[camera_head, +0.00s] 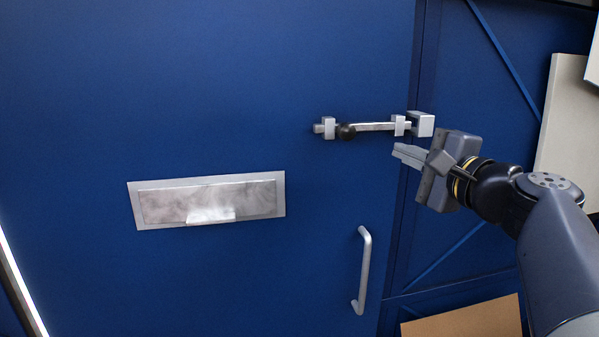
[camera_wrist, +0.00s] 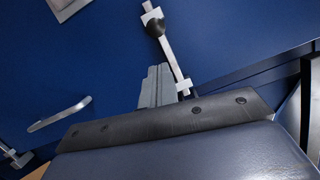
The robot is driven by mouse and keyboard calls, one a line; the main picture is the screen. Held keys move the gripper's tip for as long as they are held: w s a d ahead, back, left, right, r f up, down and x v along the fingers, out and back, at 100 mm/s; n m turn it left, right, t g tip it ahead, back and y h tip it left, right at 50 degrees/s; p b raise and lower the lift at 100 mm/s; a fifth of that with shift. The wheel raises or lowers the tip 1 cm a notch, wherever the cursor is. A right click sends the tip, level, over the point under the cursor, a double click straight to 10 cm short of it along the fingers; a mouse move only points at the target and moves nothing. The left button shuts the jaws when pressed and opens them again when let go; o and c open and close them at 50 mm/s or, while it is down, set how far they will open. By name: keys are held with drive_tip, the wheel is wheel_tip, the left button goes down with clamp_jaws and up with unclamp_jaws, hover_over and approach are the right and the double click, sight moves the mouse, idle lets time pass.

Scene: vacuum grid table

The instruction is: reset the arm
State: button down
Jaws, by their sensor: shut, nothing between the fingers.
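My arm (camera_head: 560,245) reaches in from the right in the head view. My gripper (camera_head: 400,152) points left, with its fingers together and nothing between them. It is just below the right end of a metal slide bolt (camera_head: 375,127) on a blue door (camera_head: 230,90). The bolt has a black knob (camera_head: 346,131) near its left end, and its right end meets a catch block (camera_head: 421,124). In the wrist view my gripper (camera_wrist: 158,72) shows beside the bolt bar (camera_wrist: 171,58); whether they touch I cannot tell.
A vertical door handle (camera_head: 364,270) is below the bolt. A metal letter plate (camera_head: 205,180) is at the left of the door. A cardboard piece (camera_head: 465,318) lies at the lower right, and a pale panel (camera_head: 565,125) stands at the right edge.

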sight(354, 134)
drive_tip(key=p+x, duration=0.2)
drive_tip(key=x, duration=0.6)
drive_tip(key=shift+a, duration=0.45)
